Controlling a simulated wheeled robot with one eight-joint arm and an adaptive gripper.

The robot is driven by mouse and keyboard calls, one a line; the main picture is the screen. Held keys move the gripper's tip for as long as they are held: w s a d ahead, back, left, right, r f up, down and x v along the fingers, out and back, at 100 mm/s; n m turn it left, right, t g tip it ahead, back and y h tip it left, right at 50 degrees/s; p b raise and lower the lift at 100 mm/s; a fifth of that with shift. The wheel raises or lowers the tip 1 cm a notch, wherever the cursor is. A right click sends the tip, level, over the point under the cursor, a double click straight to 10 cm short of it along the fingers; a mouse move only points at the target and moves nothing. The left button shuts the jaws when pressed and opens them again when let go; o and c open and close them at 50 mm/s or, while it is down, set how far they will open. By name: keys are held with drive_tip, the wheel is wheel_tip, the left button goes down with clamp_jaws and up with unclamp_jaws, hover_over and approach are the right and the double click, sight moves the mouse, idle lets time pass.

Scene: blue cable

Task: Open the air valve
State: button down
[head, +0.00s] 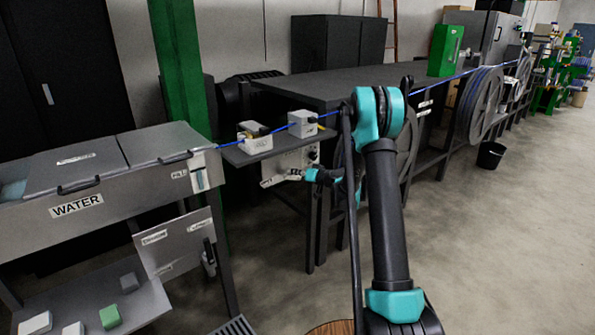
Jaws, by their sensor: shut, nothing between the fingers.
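A pale panel (285,163) with small labels and dark knobs (313,154) hangs under a small grey shelf at mid-picture. The air valve cannot be singled out for certain at this size; it may be among these fittings. My gripper (288,178) is small and dark in front of the panel's lower part, at the end of my teal wrist. It looks shut and empty. I cannot tell whether it touches the panel. My arm and wrist hide the area to the panel's right.
A blue cable (440,81) runs past the WATER trough (75,200), over two grey boxes (302,123) on the shelf and along the dark table (350,85). Large reels (484,103) and a black bucket (491,155) stand right. The floor (500,250) at right is clear.

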drive_tip(key=n, duration=0.1)
drive_tip(key=s+a+f+n+h, duration=0.1)
drive_tip(key=shift+a+f+n+t, duration=0.2)
drive_tip(key=shift+n+t, duration=0.1)
drive_tip(key=shift+n, duration=0.1)
drive_tip(key=shift+f, duration=0.2)
drive_tip(key=shift+a+f, duration=0.1)
idle(0.4)
